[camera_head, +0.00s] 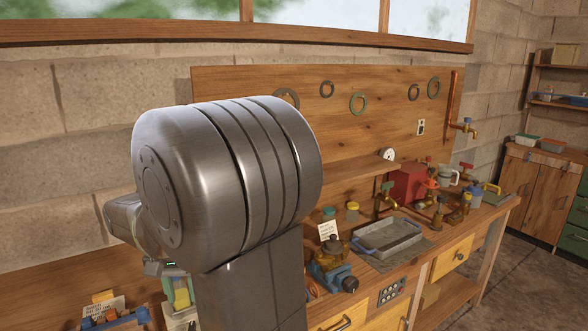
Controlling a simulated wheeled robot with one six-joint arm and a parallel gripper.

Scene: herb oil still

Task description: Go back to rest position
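My arm's large grey metal joint and upright link fill the left-centre of the head view. A thinner link of mine runs out behind the joint to the left. A small dark grey part (160,267) at its lower end looks like part of my gripper. The fingertips cannot be made out, so I cannot see whether it is open or shut. A yellow-and-green item (179,291) shows just below that part, partly hidden by my arm. I cannot tell whether the gripper touches it.
The wooden bench holds a grey metal tray (388,238), a dark brass-and-blue device (331,264), a red box (408,182) and several brass taps. A label card and blue item (115,319) sit lower left. Open floor (505,270) lies at right, before a cabinet (540,190).

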